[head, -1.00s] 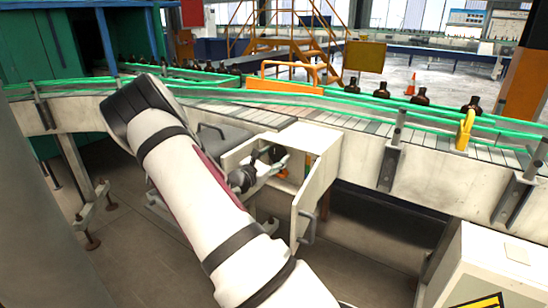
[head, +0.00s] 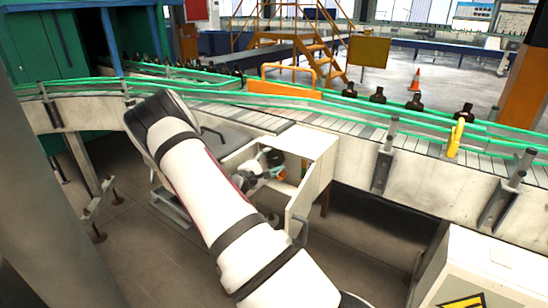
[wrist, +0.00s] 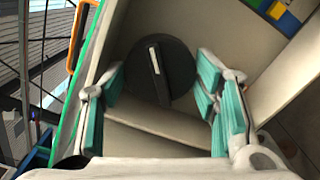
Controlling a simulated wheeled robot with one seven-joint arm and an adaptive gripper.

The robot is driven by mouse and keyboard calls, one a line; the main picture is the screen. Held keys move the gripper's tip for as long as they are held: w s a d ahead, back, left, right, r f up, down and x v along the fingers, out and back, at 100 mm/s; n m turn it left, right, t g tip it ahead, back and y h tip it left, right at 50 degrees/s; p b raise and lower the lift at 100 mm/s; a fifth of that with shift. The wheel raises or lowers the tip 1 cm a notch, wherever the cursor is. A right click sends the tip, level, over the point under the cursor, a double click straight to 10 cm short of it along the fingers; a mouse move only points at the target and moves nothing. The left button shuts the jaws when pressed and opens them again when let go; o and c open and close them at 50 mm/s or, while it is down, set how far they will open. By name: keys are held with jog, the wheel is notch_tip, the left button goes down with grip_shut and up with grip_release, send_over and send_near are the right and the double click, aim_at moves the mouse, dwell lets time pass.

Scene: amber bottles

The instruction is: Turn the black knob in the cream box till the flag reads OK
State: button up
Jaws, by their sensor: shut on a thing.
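The black knob (wrist: 163,72) is a round disc with a white pointer line, near the middle of the wrist view; the line is slightly tilted from upright. My gripper (wrist: 161,68) has its teal-padded fingers on either side of the knob, shut on it. In the head view my gripper (head: 262,172) is inside the box opening, partly hidden by my arm. A blue, green and yellow panel (wrist: 278,12) shows at the wrist view's top right. I cannot read any flag.
The conveyor (head: 350,135) with green rails runs above, with several amber bottles (head: 414,102). An orange frame (head: 290,72) stands behind it. A pale cabinet (head: 490,262) is at the lower right.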

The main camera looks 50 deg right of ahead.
jog(key=shift+a+f+m+p, duration=0.1)
jog(key=shift+m+p, duration=0.95)
jog(key=shift+m, duration=0.65)
jog(key=o, duration=0.9)
